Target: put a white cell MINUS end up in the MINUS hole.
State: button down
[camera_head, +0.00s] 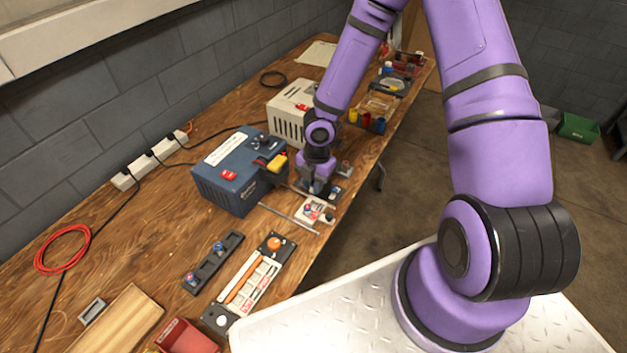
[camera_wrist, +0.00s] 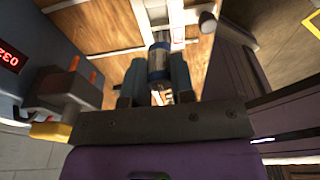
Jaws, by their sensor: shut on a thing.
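My gripper (camera_head: 317,187) is low over the bench beside the blue charger box and is shut on a cell. In the wrist view the held cell (camera_wrist: 158,62) is a small cylinder between the two fingers, greyish in shadow. I cannot tell which of its ends is up. A white block (camera_head: 314,211) with red and blue marks lies just in front of my gripper, between metal rails. The MINUS label and hole cannot be made out. Whether the cell touches anything below is hidden by the fingers.
The blue charger box (camera_head: 238,175) stands close left of my gripper, with a beige box (camera_head: 290,117) behind. A black holder (camera_head: 213,262) with small round pieces and a long tray (camera_head: 250,284) lie nearer. A red bin (camera_head: 184,338) is at the front edge.

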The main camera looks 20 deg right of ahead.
jog(key=shift+f, duration=3.3)
jog(key=shift+f, duration=0.15)
jog(key=c, duration=0.9)
grip_release()
jog(key=shift+r, duration=3.5)
